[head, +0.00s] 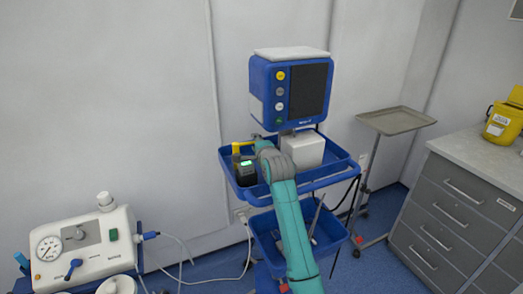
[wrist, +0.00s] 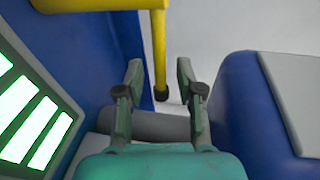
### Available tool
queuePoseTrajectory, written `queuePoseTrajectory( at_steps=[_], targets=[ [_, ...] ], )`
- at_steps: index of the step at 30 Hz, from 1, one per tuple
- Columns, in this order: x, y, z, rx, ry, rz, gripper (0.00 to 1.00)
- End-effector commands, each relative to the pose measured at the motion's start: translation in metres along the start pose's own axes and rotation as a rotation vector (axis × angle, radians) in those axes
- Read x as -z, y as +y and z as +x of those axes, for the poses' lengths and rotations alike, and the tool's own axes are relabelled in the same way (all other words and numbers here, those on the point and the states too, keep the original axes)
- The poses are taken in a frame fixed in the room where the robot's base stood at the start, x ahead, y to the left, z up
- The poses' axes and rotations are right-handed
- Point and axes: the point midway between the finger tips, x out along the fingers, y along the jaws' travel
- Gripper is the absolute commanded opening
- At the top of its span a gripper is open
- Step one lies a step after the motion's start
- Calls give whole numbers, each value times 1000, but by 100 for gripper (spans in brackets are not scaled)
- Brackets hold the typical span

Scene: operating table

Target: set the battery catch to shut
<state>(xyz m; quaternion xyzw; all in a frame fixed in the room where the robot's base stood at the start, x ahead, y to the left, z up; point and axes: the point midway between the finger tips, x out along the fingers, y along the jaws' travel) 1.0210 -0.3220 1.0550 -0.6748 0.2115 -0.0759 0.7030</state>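A yellow bent bar (head: 242,147), which looks like the battery catch, sits at the top of a dark unit (head: 245,173) with a lit green display. In the wrist view the yellow bar (wrist: 160,45) runs across the top left, then down to a dark tip. My gripper (wrist: 160,78) is open, with one finger on each side of that downward part in the picture. Gaps show on both sides, and no contact is visible. The green-lit bars of the display (wrist: 35,120) are at the left. In the head view my arm hides the gripper's fingertips.
The dark unit stands in a blue cart tray (head: 325,180) below a blue monitor (head: 292,90). A white box (head: 303,150) is right of my arm. A blue body with a grey panel (wrist: 300,95) lies close on the right in the wrist view. A wall is behind.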

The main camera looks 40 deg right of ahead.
Motion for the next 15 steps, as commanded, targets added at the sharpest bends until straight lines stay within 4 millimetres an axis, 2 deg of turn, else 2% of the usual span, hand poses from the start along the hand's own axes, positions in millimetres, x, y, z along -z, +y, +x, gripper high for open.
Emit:
queuePoseTrajectory(
  at_steps=[9,15],
  targets=[
    [0,1,-62,0,0,0,37],
    [0,1,-92,0,0,0,37]
  ],
)
